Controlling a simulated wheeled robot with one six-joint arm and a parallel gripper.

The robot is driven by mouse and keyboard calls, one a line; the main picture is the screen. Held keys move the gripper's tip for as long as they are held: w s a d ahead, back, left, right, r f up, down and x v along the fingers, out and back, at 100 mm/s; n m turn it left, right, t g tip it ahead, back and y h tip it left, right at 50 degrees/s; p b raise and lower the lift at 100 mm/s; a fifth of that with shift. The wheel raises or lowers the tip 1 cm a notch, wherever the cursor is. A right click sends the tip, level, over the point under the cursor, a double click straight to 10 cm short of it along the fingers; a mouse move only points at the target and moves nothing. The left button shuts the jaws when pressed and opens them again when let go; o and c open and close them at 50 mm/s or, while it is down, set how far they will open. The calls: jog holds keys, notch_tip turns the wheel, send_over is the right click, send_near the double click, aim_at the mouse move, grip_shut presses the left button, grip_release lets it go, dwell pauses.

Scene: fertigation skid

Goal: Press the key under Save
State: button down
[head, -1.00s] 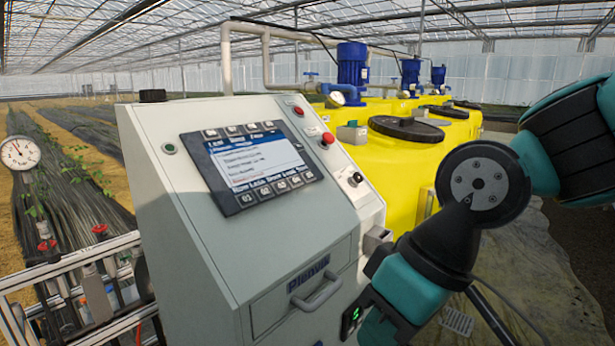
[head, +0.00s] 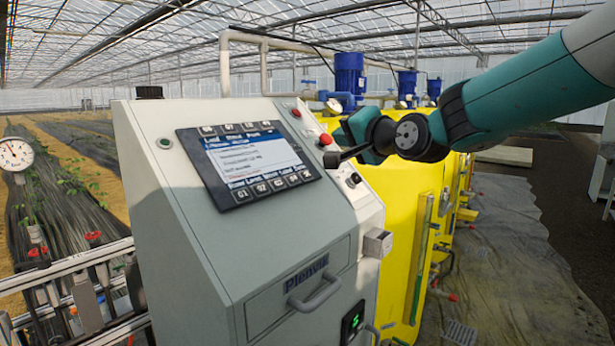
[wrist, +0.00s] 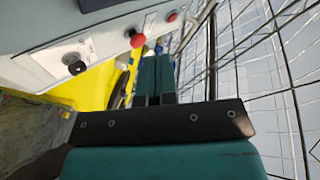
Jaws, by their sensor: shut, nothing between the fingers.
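The control panel's display (head: 248,165) is on the sloped face of the grey cabinet. Key rows run along its top and bottom, with small labels beside them. The bottom keys (head: 265,190) are marked G1, G2 and so on. Their label strip is too blurred for me to place Save surely. My gripper (head: 345,138) is at the panel's upper right edge, right of the display and apart from the keys. In the wrist view its teal fingers (wrist: 153,80) are together and empty. Only a dark corner, probably of the display, shows there at the top.
Red buttons (head: 326,139) and a black knob (head: 353,179) sit right of the display, close to my gripper; they also show in the wrist view, including a red button (wrist: 137,40). A drawer handle (head: 315,291) projects below. Yellow tanks (head: 405,200) stand behind.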

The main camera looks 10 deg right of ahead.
aim_at(307, 174)
jog(key=shift+w+a+f+b, duration=0.55)
jog(key=shift+w+f, duration=0.25)
jog(key=shift+f, duration=0.3)
jog(key=shift+w+a+f+b, duration=0.3)
jog(key=shift+w+a+f, duration=0.4)
jog(key=shift+f, duration=0.4)
jog(key=shift+w+a+f+b, duration=0.5)
jog(key=shift+w+f, duration=0.35)
jog(key=shift+f, duration=0.25)
jog(key=shift+w+a+f, duration=0.2)
jog(key=shift+w+f, duration=0.05)
jog(key=shift+f, duration=0.05)
jog(key=shift+w+a+f+b, duration=0.15)
jog(key=shift+w+f+b, duration=0.1)
jog(key=shift+b, duration=0.2)
jog(key=shift+s, duration=0.1)
dwell(0.5)
jog(key=shift+s+d+r, duration=0.3)
jog(key=shift+s+r, duration=0.1)
jog(key=shift+r, duration=0.15)
